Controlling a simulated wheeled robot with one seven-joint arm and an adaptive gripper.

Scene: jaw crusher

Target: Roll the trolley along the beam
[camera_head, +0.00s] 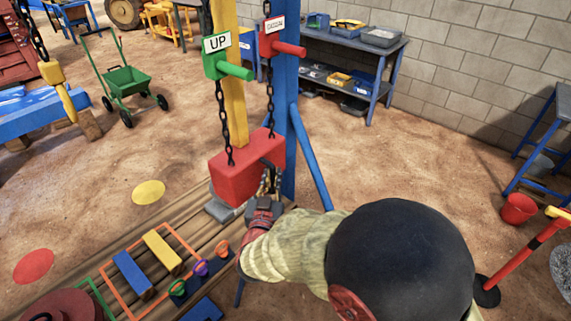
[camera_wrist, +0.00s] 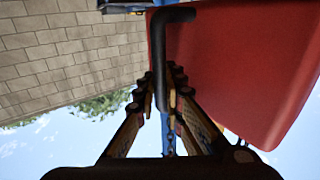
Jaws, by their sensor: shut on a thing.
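A red block (camera_head: 240,170) hangs on chains near the yellow and blue posts, above wooden planks. It fills the upper right of the wrist view (camera_wrist: 245,60). A dark bent handle (camera_wrist: 158,45) sits at its side. My gripper (camera_head: 264,203) is at the block's lower right side. In the wrist view its two fingers (camera_wrist: 162,85) are closed around the handle. A green handle marked UP (camera_head: 214,62) and a red handle with a small label (camera_head: 271,42) hang on chains above. I cannot make out a beam in either view.
Blue and yellow bars (camera_head: 132,274) and small coloured knobs (camera_head: 200,267) lie on the planks below. A blue slanted brace (camera_head: 312,160) stands behind my arm. A blue bench (camera_head: 345,60) lines the wall.

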